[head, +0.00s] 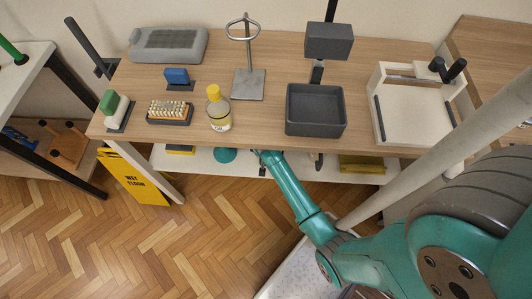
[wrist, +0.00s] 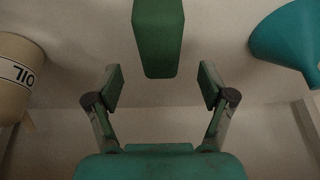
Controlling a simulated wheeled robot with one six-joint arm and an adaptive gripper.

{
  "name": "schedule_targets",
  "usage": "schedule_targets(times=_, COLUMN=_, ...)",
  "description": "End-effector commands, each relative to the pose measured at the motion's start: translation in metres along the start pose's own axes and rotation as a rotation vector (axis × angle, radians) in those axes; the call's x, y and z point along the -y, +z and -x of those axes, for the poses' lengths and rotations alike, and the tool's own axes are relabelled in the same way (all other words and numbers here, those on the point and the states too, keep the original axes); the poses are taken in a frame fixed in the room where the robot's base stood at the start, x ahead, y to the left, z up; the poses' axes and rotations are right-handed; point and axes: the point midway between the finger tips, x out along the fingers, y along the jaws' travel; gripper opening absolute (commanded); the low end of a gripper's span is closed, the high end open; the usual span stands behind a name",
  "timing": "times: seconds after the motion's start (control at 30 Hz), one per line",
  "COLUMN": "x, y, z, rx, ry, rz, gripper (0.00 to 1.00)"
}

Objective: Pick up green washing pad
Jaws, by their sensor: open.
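A dark green block, which looks like the washing pad (wrist: 158,38), stands out at the top middle of the wrist view. It is just beyond and between the two fingertips, and its upper end is cut off by the frame. My gripper (wrist: 160,86) is open, with a finger on each side and nothing between them. In the head view my gripper (head: 262,156) is at the front edge of the table, reaching in under the tabletop. The block is not seen there, hidden by the tabletop. A green-topped white block (head: 113,106) leans on the tabletop at the far left.
In the wrist view, a beige can marked OIL (wrist: 20,80) is at left and a teal funnel-like thing (wrist: 290,42) at right, both close. The wooden tabletop (head: 270,125) above holds a bottle (head: 218,112), a brush (head: 170,112) and a grey bin (head: 315,110).

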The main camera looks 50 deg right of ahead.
Motion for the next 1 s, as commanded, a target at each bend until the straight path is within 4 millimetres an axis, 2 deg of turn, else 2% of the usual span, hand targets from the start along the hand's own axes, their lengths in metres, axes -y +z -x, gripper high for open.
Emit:
schedule_targets(times=0.1, x=-0.001, y=0.002, z=-0.020, rx=0.004, ry=0.003, rz=0.000, gripper=0.81)
schedule_targets(times=0.3, x=-0.001, y=0.002, z=-0.044, rx=0.003, ry=0.002, rz=0.000, gripper=0.81)
schedule_targets(times=1.0, x=0.000, y=0.003, z=-0.051, rx=0.002, ry=0.001, rz=0.000, gripper=0.81)
